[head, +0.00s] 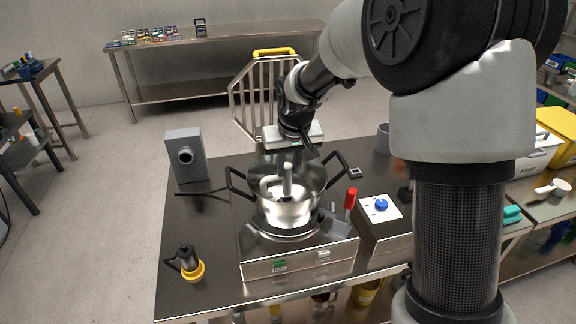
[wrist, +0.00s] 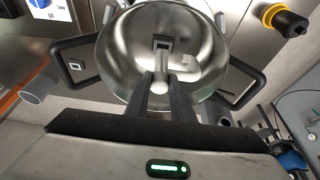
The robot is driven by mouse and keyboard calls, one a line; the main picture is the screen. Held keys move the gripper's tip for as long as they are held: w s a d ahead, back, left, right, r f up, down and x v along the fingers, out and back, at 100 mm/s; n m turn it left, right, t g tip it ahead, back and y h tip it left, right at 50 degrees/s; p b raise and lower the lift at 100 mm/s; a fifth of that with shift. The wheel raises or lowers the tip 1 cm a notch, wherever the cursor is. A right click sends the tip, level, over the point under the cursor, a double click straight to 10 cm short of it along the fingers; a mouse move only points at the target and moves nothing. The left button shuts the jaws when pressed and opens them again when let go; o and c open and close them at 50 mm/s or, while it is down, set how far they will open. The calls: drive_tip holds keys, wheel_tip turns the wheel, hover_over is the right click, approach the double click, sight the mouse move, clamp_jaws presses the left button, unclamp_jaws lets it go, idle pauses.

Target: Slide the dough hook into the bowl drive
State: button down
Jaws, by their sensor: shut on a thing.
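The steel bowl (head: 290,213) with two black side handles sits on a steel machine base (head: 300,262); it also fills the middle of the wrist view (wrist: 205,65). My gripper (head: 286,163) is above the bowl, pointing down into it. Its dark fingers (wrist: 164,98) are shut on the dough hook, a pale grey rod (wrist: 160,76) that reaches down inside the bowl; it also shows in the head view (head: 287,184). A dark square piece (wrist: 162,44) shows near the rod's far end. I cannot tell whether it belongs to the hook or the bowl drive, or whether they touch.
A barred guard with a yellow handle (head: 275,52) stands behind the bowl. A red-handled lever (head: 350,199) and a blue-knob panel (head: 380,207) are to the right. A grey box (head: 185,156) and a black-and-yellow part (head: 188,264) stand left. The table's left side is mostly clear.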

drive_tip(key=shift+f+b, duration=1.1)
drive_tip(key=shift+f, duration=0.3)
drive_tip(key=c, duration=1.2)
unclamp_jaws()
drive_tip(key=shift+o, duration=0.2)
drive_tip(key=shift+r, duration=0.2)
drive_tip(key=shift+p+v, duration=1.25)
drive_tip(key=shift+v, duration=0.9)
drive_tip(key=v, duration=1.7)
drive_tip(key=shift+r, duration=0.2)
